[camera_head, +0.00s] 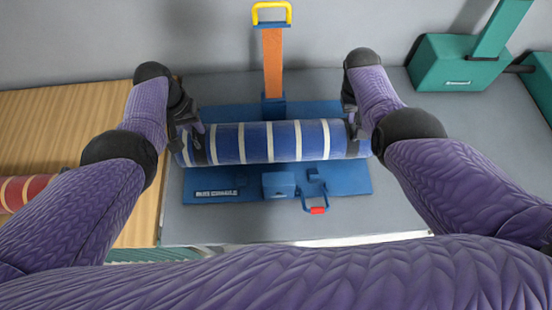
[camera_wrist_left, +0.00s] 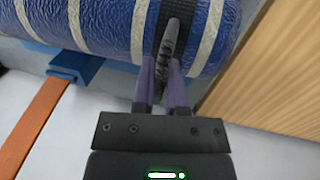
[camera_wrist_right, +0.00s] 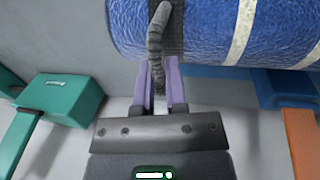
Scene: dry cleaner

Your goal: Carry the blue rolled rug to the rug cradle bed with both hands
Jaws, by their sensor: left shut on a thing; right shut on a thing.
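The blue rolled rug (camera_head: 270,141) with cream stripes lies level across the blue rug cradle bed (camera_head: 345,180) in the head view. I cannot tell whether it rests on the bed or hangs just above it. My left gripper (camera_head: 193,128) is at the rug's left end, shut on a dark strap loop (camera_wrist_left: 170,40) on a black band. My right gripper (camera_head: 352,112) is at the right end, shut on a similar strap loop (camera_wrist_right: 156,45). The rug also shows in the left wrist view (camera_wrist_left: 120,20) and the right wrist view (camera_wrist_right: 210,30).
An orange strap (camera_head: 272,62) with a yellow handle (camera_head: 271,13) stands behind the bed. A red-tipped clamp handle (camera_head: 317,210) is at its front. A green device (camera_head: 445,75) stands at right. A wooden surface (camera_head: 60,125) with a red roll (camera_head: 22,191) is at left.

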